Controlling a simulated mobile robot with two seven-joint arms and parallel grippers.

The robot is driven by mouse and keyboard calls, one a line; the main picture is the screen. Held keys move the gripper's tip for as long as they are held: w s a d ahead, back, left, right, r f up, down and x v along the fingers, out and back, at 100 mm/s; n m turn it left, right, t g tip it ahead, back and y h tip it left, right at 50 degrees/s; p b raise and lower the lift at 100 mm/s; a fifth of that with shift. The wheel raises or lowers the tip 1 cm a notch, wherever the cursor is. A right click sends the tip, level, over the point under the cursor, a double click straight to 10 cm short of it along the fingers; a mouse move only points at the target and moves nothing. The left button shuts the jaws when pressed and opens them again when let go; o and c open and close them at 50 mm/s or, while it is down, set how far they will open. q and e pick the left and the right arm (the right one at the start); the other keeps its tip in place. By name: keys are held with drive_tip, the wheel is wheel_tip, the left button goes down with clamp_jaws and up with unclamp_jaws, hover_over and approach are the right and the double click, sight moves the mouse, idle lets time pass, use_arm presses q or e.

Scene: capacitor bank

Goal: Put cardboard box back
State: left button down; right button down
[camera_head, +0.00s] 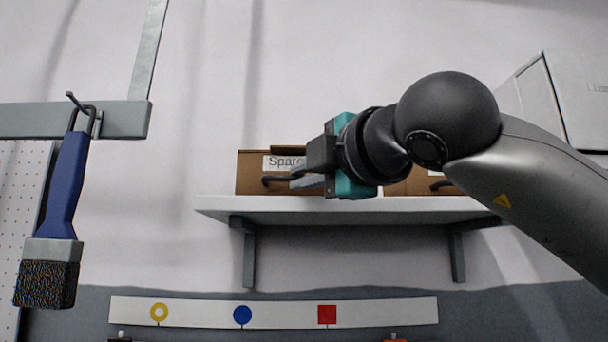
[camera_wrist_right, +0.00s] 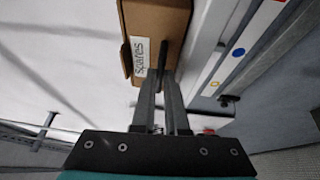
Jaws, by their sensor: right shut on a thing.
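A brown cardboard box (camera_head: 248,174) with a white "Spares" label is at the left end of the white wall shelf (camera_head: 290,205). Its lower edge meets the shelf top in the head view. My right gripper (camera_head: 296,181) is in front of the box, shut on its dark handle. The right wrist view shows the box (camera_wrist_right: 171,18) beyond the fingertips (camera_wrist_right: 161,82), with the handle (camera_wrist_right: 163,56) between them. The gripper hides the box's right part. My left gripper is not in view.
A second brown box (camera_head: 408,184) stands on the shelf to the right, partly behind my right arm. A blue-handled brush (camera_head: 65,185) hangs at the left. A marked white strip (camera_head: 280,313) runs below the shelf. A large pale cabinet (camera_head: 590,95) is at right.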

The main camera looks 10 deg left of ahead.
drive_tip(key=c, duration=1.2)
unclamp_jaws()
drive_tip(key=b+v, duration=0.5)
drive_tip(key=v, duration=0.7)
drive_tip(key=shift+b, duration=0.4)
drive_tip(key=shift+w+f, duration=0.1)
